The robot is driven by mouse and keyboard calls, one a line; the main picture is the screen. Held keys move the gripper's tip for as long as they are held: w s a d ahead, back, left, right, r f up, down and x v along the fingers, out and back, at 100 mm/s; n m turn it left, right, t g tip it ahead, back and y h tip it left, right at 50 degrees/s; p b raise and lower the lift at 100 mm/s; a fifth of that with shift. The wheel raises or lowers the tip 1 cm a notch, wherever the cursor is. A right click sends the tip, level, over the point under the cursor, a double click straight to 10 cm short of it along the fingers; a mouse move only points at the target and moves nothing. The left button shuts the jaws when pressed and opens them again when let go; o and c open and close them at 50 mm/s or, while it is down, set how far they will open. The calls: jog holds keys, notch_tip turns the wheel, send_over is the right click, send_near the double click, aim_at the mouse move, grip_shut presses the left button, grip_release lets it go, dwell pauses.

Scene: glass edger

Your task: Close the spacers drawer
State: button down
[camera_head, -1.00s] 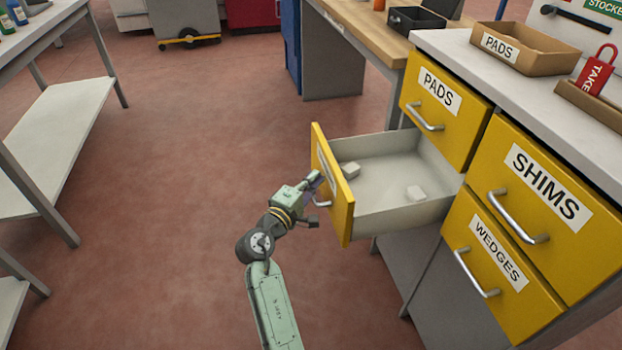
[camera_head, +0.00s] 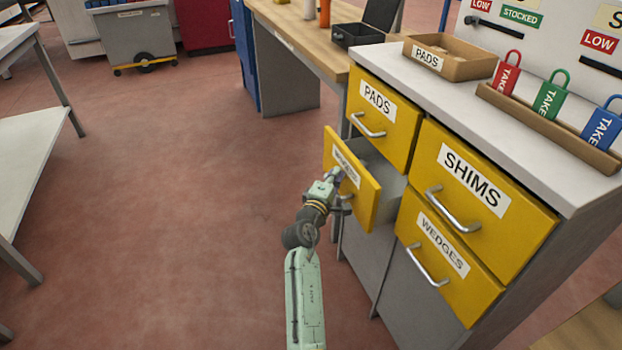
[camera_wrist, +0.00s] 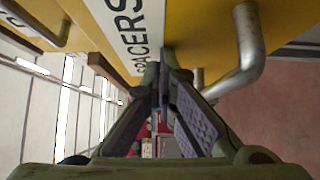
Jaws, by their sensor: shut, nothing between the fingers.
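The spacers drawer (camera_head: 366,198) has a yellow front and stands partly open below the upper PADS drawer, with a short stretch of its pale side showing behind the front. My gripper (camera_head: 336,177) is at the outer face of this drawer front, close to its label and handle. In the wrist view the SPACERS label (camera_wrist: 130,35) and the metal handle (camera_wrist: 245,55) show close up. My gripper (camera_wrist: 165,70) is shut there with nothing between the fingertips, which lie at or very near the yellow front beside the handle. Exact contact is hard to tell.
The PADS (camera_head: 384,118), SHIMS (camera_head: 474,200) and WEDGES (camera_head: 444,255) drawers are shut, with handles sticking out. A cardboard PADS tray (camera_head: 478,66) and tagged padlock-shaped cards stand on the cabinet top. A white shelf table (camera_head: 25,160) is at left. The red floor between is clear.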

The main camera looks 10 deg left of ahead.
jog(key=w+d, duration=0.1)
jog(key=d, duration=0.1)
jog(key=w+d+p, duration=0.1)
jog(key=w+d, duration=0.2)
jog(key=d, duration=0.1)
jog(key=shift+w+d, duration=0.15)
jog(key=shift+d, duration=0.2)
